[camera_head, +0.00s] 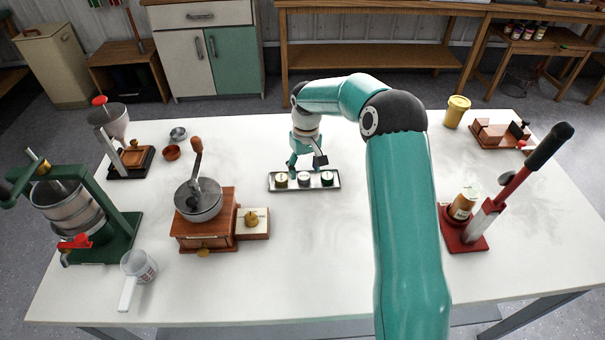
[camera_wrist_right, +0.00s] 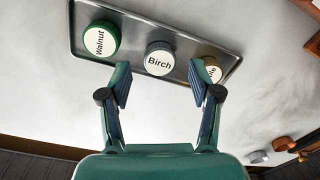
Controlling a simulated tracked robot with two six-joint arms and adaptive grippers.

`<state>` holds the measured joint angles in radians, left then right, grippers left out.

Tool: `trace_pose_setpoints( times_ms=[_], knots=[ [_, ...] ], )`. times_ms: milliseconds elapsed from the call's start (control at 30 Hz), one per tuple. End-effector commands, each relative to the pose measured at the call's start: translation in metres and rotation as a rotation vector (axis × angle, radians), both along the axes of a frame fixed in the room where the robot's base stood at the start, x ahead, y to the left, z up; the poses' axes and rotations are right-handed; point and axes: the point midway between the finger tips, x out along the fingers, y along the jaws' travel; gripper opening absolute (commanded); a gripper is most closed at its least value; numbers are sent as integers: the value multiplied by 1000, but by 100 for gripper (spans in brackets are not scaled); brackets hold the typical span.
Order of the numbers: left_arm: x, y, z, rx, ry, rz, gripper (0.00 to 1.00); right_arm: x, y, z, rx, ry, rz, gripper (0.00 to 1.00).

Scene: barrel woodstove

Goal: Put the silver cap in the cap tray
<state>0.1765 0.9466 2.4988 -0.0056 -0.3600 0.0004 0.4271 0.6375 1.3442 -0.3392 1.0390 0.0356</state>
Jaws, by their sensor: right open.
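The silver cap (camera_head: 304,178) sits in the middle of a long metal tray (camera_head: 273,188). A gold cap (camera_head: 281,180) is to its left and a green cap (camera_head: 327,179) to its right. In the right wrist view the silver cap (camera_wrist_right: 158,58) reads "Birch", between the green "Walnut" cap (camera_wrist_right: 101,39) and the partly hidden gold cap (camera_wrist_right: 213,68). My left gripper is out of view.
A wooden grinder (camera_head: 205,230) stands left of the tray, with a green press (camera_head: 100,230) further left. A red lever press (camera_head: 470,235) with a jar stands on the right. A yellow canister (camera_head: 456,111) is at the back right.

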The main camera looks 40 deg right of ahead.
Motion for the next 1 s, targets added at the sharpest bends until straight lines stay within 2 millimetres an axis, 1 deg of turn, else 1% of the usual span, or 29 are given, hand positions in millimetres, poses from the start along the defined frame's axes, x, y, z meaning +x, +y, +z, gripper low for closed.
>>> trace_pose_setpoints(
  times_ms=[100,300,400,500,667,1000],
  knots=[
    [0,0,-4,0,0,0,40,1,-1,24,-2,-6,0,63],
    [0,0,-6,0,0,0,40,0,-2,64,-2,-4,1,63],
    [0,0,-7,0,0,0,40,0,-2,80,-1,-3,0,63],
    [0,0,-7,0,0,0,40,0,-2,91,-1,-2,1,63],
    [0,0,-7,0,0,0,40,0,-2,97,0,0,1,63],
    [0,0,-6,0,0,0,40,0,-2,97,0,0,2,63]
  ],
)
